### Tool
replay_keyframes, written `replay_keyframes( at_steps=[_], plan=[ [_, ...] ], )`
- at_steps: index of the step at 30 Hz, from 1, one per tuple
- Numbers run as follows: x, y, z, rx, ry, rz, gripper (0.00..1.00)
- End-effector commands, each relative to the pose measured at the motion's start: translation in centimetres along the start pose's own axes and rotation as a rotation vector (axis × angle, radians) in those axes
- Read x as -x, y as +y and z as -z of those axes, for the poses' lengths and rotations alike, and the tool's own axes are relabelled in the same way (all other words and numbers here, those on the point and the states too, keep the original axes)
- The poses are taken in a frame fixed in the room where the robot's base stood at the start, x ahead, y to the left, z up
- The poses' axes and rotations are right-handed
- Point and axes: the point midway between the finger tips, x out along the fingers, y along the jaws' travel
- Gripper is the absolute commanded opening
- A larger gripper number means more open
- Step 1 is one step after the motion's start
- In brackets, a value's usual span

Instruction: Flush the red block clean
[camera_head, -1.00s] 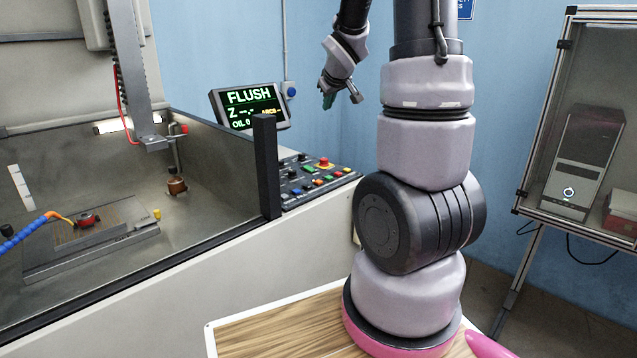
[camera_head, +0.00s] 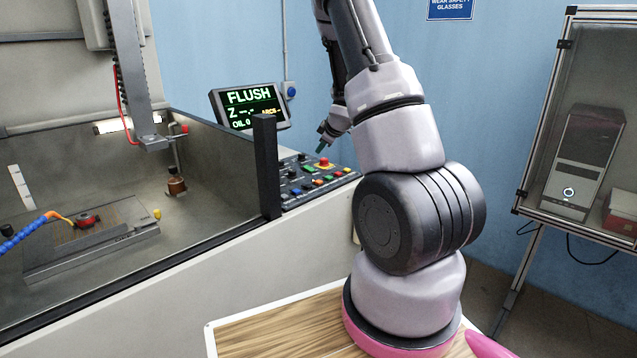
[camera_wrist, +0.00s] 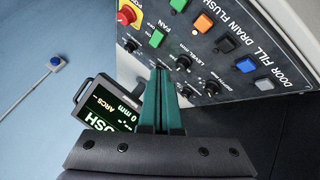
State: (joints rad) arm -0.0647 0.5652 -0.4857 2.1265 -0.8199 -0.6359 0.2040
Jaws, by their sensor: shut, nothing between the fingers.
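The red block (camera_head: 85,219) sits on a plate in the open tank at the left of the head view. The orange tip of a blue hose (camera_head: 25,234) points at it. My gripper (camera_head: 322,147) is far from the block, at the control panel (camera_head: 318,193). In the wrist view, its green fingers (camera_wrist: 161,72) are shut and empty, in front of the panel beside several knobs. The row of buttons includes an orange one (camera_wrist: 203,23) and a blue one (camera_wrist: 246,65), with DOOR, FILL, DRAIN and FLUSH lettering alongside. The screen (camera_head: 249,107) reads FLUSH.
A red stop button on a yellow base (camera_wrist: 127,12) is at the panel's corner. A dark post (camera_head: 266,165) stands between tank and panel. A column with a copper-coloured piece (camera_head: 176,186) stands in the tank. A framed cabinet (camera_head: 585,120) is at the right.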

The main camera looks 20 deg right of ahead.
Motion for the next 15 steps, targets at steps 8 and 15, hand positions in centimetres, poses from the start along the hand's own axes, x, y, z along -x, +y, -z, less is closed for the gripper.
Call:
replay_keyframes(
  at_steps=[8,15],
  plan=[
    [-1.1,-0.8,-0.7,-0.002,-0.002,0.003,0.00],
    [-3.4,-2.5,-2.5,-0.002,-0.003,0.002,0.00]
  ],
)
